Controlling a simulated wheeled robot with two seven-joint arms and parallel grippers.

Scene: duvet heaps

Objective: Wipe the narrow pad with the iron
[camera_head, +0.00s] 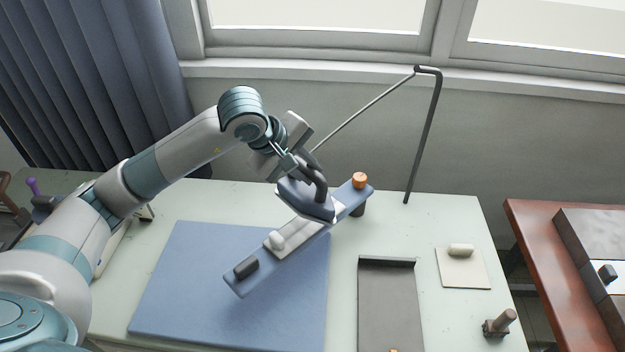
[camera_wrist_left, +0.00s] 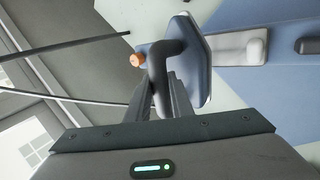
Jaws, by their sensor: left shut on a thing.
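The iron (camera_head: 303,202) has a blue-grey body and a dark curved handle. My left gripper (camera_head: 310,174) is shut on that handle. In the left wrist view the iron (camera_wrist_left: 198,60) sits just beyond the fingers (camera_wrist_left: 166,92). The narrow pad (camera_head: 255,270) is a slim blue board lying diagonally. It carries a dark block (camera_head: 246,268), a white rounded piece (camera_head: 277,240) and an orange knob (camera_head: 360,180) at its far end. The iron is over the pad's far half and hides part of it. I cannot tell whether its sole touches the pad. My right gripper is out of view.
A wide blue mat (camera_head: 190,290) lies on the pale table (camera_head: 455,215), partly under the pad. A thin dark bent pole (camera_head: 424,130) stands behind. A grey tray (camera_head: 388,310), a cream square with a roll (camera_head: 461,250) and a brown-handled tool (camera_head: 499,324) are to the right.

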